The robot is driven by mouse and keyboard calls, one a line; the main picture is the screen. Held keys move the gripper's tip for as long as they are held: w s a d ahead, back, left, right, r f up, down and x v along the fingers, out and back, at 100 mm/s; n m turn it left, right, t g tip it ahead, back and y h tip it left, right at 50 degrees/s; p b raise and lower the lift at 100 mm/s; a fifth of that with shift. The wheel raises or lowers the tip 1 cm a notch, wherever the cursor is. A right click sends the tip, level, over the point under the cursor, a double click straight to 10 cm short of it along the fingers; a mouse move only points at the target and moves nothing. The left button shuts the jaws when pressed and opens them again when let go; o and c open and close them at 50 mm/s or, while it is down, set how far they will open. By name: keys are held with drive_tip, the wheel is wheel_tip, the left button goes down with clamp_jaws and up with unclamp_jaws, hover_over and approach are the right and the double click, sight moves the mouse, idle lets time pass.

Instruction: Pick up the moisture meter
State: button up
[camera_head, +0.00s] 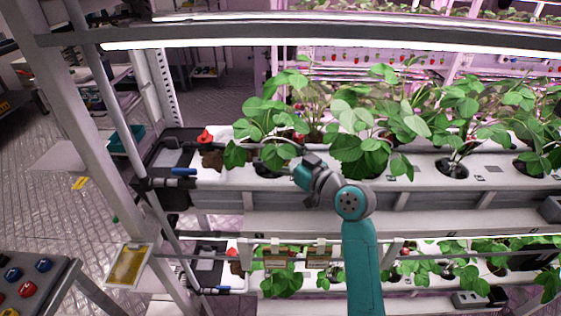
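I cannot make out a moisture meter for certain in the head view; it may be hidden by leaves or by my arm. My teal and grey arm rises from the bottom centre to the upper growing tray (420,196). Its wrist end, with my gripper (304,174), is in front of the strawberry plants (365,150) near the tray's left part. The fingers cannot be told apart there, so I cannot see whether they are open or hold anything.
A white rack post (95,150) stands to the left, with a lit lamp bar (300,45) across the top. A lower planted tray (425,283) runs beneath. A cart with coloured knobs (30,285) is at bottom left.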

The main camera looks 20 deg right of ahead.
drive_tip(key=shift+w+a, duration=0.1)
drive_tip(key=shift+w, duration=0.15)
drive_tip(key=c, duration=1.3)
drive_tip(key=shift+c, duration=0.6)
drive_tip(key=shift+r, duration=0.1)
